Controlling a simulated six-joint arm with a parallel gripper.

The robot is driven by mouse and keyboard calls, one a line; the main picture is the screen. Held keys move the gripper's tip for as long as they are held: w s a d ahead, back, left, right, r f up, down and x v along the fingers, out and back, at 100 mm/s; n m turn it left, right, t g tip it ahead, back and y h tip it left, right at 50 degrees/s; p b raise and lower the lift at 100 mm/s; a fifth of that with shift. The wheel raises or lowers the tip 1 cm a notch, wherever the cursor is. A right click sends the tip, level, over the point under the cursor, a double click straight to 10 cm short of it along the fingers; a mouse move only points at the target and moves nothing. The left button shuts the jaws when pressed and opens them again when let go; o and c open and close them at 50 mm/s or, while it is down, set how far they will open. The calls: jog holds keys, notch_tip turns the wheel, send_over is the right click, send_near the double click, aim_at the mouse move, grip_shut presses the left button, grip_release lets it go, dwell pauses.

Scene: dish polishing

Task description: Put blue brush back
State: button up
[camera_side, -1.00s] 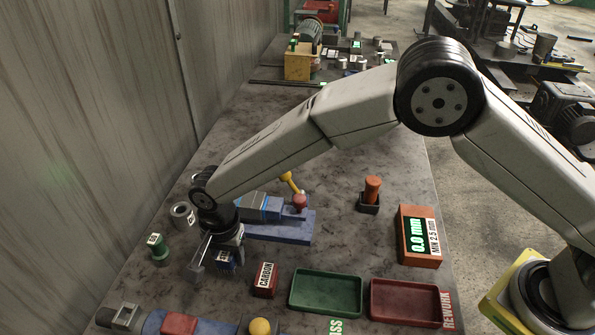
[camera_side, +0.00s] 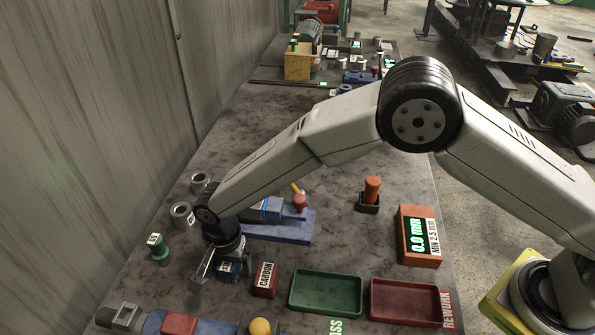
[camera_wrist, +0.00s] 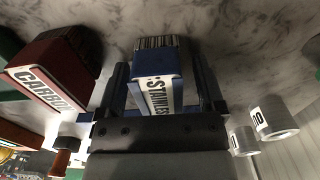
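The blue brush (camera_side: 229,270) stands on the table just left of the red brush block marked CARBON. In the wrist view the blue brush (camera_wrist: 155,75) shows a STAINLESS label and a bristled end. My gripper (camera_side: 215,280) is down over it. In the wrist view my gripper (camera_wrist: 162,90) has one finger on each side of the blue brush. Narrow gaps show between fingers and block, so it looks open around it. The lower part of the brush is partly hidden in the side view.
The CARBON brush (camera_side: 265,279) stands close on the right. A green tray (camera_side: 326,312) and a red tray (camera_side: 405,320) lie further right. A blue fixture (camera_side: 280,235) is behind. A green weight (camera_side: 158,252) and metal cylinders (camera_side: 182,215) stand left.

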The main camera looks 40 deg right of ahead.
jog(key=shift+r, duration=0.15)
notch_tip(320, 180, up, 12)
dwell(0.8)
jog(key=shift+d, duration=0.1)
dwell(0.4)
jog(key=s+d+r+n+t, duration=0.1)
jog(key=s+d+n, duration=0.2)
jog(key=d, duration=1)
jog(key=s+d+r+n+t, duration=0.1)
jog(key=s+d+n, duration=0.25)
jog(key=d, duration=1.05)
jog(key=s+d+f+n, duration=0.1)
jog(key=s+d+n, duration=0.1)
jog(key=s+d, duration=0.4)
jog(key=shift+s+d+f+t, duration=0.2)
jog(key=shift+s+f+t, duration=0.15)
jog(key=shift+s, duration=0.85)
jog(key=shift+n, duration=0.25)
